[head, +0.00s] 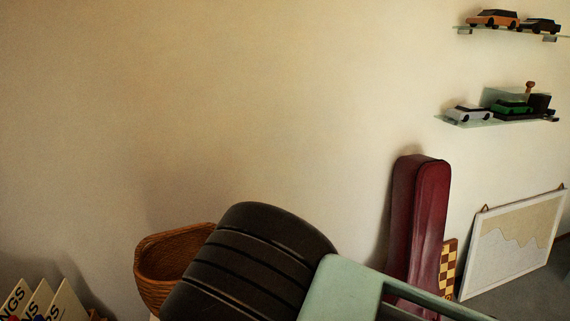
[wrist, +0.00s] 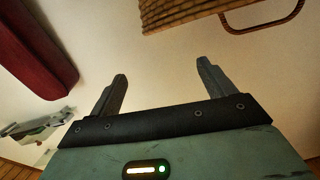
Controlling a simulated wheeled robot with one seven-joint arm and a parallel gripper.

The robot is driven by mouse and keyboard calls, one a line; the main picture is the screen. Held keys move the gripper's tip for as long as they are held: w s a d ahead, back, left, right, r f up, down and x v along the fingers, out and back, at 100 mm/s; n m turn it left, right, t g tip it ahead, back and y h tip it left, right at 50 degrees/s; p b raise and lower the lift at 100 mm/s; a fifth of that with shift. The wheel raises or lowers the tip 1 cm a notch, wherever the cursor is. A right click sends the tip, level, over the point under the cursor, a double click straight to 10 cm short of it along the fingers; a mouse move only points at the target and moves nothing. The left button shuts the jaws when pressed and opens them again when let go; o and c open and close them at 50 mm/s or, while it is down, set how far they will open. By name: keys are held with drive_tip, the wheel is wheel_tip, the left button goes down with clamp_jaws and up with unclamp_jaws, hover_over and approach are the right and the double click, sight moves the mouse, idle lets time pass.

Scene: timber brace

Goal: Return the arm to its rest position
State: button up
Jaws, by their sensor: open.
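My gripper (wrist: 162,85) shows in the wrist view with its two dark fingers spread apart. It is open, and nothing is between the fingers. Pale wall lies behind them. In the head view my arm, with a dark ribbed part and a pale green part, fills the lower middle. The gripper's fingers cannot be made out there.
A wicker basket (head: 165,262) stands left of my arm and shows in the wrist view (wrist: 185,10). A dark red case (head: 418,215) leans on the wall, beside a checkered board (head: 447,268) and framed picture (head: 512,243). Glass shelves (head: 480,121) hold toy vehicles.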

drive_tip(key=s+a+m+g+h+b, duration=0.15)
drive_tip(key=s+a+g, duration=0.25)
drive_tip(key=s+g, duration=0.45)
drive_tip(key=s+d+r+n+g+h+b, duration=0.1)
drive_tip(key=s+d+r+n+g, duration=0.2)
drive_tip(key=r, duration=0.3)
drive_tip(key=s+d+r+n+g+h+b, duration=0.1)
drive_tip(key=s+d+r+n+g+h, duration=0.1)
drive_tip(key=s+d+r+n+g, duration=0.1)
wheel_tip(320, 180, up, 4)
drive_tip(key=s+d, duration=0.1)
drive_tip(key=s, duration=0.1)
drive_tip(key=shift+s+f, duration=0.25)
drive_tip(key=shift+s, duration=0.15)
drive_tip(key=shift+a+n+g, duration=0.1)
drive_tip(key=shift+n+g, duration=0.15)
idle(2.8)
